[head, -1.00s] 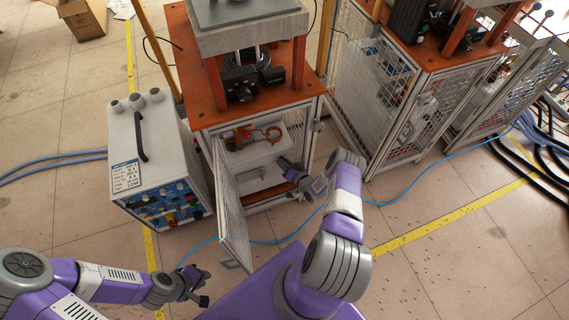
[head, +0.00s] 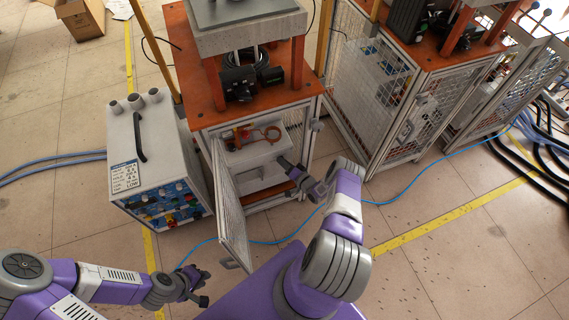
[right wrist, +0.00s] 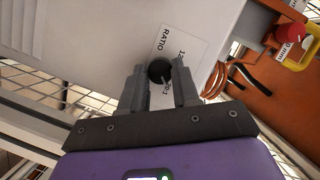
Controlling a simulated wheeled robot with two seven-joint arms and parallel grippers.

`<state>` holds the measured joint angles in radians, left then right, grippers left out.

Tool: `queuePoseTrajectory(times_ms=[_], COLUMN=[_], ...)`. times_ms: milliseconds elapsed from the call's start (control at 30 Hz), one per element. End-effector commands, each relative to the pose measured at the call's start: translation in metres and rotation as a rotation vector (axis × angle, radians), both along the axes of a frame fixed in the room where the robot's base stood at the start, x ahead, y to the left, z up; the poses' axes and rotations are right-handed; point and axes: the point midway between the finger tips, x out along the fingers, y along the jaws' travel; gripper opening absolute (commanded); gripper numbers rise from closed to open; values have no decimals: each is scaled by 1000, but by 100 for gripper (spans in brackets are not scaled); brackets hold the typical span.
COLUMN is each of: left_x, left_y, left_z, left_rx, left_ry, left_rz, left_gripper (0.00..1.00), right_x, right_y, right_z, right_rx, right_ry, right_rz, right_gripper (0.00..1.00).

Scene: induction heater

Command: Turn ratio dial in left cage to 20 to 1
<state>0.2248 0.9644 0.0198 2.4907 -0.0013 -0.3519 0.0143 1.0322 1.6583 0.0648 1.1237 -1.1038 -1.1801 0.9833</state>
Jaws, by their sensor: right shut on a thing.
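The left cage (head: 228,204) stands with its mesh door open, and a grey-white box (head: 255,163) sits inside. In the head view my right gripper (head: 287,166) reaches into the cage opening, and the dial is hidden. My left gripper (head: 197,287) hangs low outside the cage, apart from everything; its fingers look spread.
A control unit (head: 160,165) with coloured knobs stands left of the cage. A red button on a yellow mount (right wrist: 291,34) and orange coils (right wrist: 215,80) are beside the box. A blue cable (head: 415,190) crosses the floor. Another cage (head: 400,130) stands to the right.

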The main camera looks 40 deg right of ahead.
Motion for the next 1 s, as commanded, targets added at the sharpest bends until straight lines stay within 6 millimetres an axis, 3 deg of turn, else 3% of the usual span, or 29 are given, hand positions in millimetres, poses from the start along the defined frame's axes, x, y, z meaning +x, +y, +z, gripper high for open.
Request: queuePoseTrajectory(times_ms=[167, 200, 367, 667, 1000], left_x=[0, 0, 0, 0, 0], left_y=[0, 0, 0, 0, 0], left_z=[0, 0, 0, 1, 19], left_rx=[0, 0, 0, 0, 0], left_ry=[0, 0, 0, 0, 0], left_rz=[0, 0, 0, 0, 0], left_gripper=[21, 21, 21, 21, 21], right_x=[-1, -1, 0, -2, -53], right_y=[1, 1, 1, 0, -2], right_z=[-1, -1, -1, 0, 10], right_rx=[2, 2, 1, 0, 1], right_ry=[2, 2, 1, 1, 3], right_rz=[1, 1, 0, 0, -1], right_gripper=[0, 34, 56, 56, 56])
